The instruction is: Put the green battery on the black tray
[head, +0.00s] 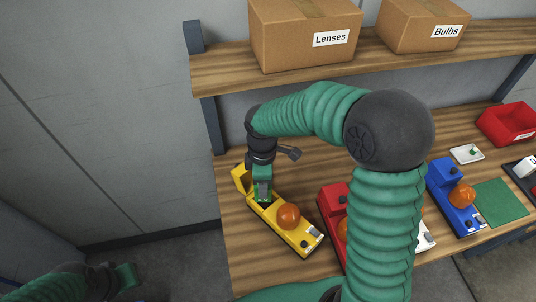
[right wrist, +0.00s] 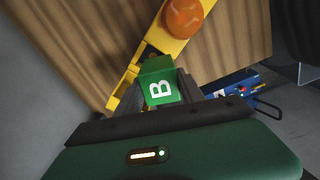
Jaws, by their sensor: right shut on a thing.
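The green battery (right wrist: 158,82), marked with a white B, is between the fingers of my right gripper (right wrist: 150,95) in the right wrist view. My right gripper is shut on it, and in the head view the gripper (head: 263,192) points down at the open end of the yellow road lamp (head: 297,236). I cannot tell whether the battery is partly inside that compartment or just above it. A black tray (head: 510,168) shows partly at the right edge of the head view, with a white block on it. My left gripper (head: 128,276) hangs low at the left, away from the table; its jaws are unclear.
The yellow lamp's lid (head: 240,179) stands open. A red lamp (head: 331,205), partly behind my arm, and a blue lamp (head: 452,197) stand to the right. A green mat (head: 500,203), white dish (head: 467,154) and red bin (head: 508,124) lie further right. A shelf (head: 225,75) with boxes overhangs.

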